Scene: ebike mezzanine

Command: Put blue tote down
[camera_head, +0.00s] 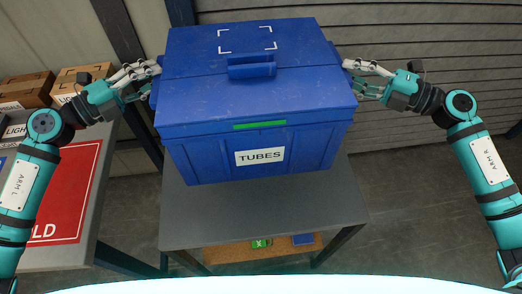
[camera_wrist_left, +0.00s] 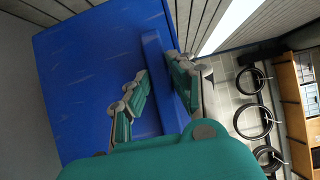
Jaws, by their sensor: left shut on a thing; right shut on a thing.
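The blue tote (camera_head: 200,150) has a closed lid and a white TUBES label, and is seen in the middle of the head view, over the grey table (camera_head: 270,217). I cannot tell whether its bottom touches the tabletop. My left gripper (camera_head: 154,79) is shut on the tote's left side. In the left wrist view the left gripper's fingers (camera_wrist_left: 160,95) are on either side of a blue rim of the tote (camera_wrist_left: 85,75). My right gripper (camera_head: 350,77) is shut on the tote's right side. The fingertips of both grippers are partly hidden against the tote.
A lower shelf (camera_head: 235,255) with small green and blue items shows under the grey table. The tabletop in front of the tote is clear.

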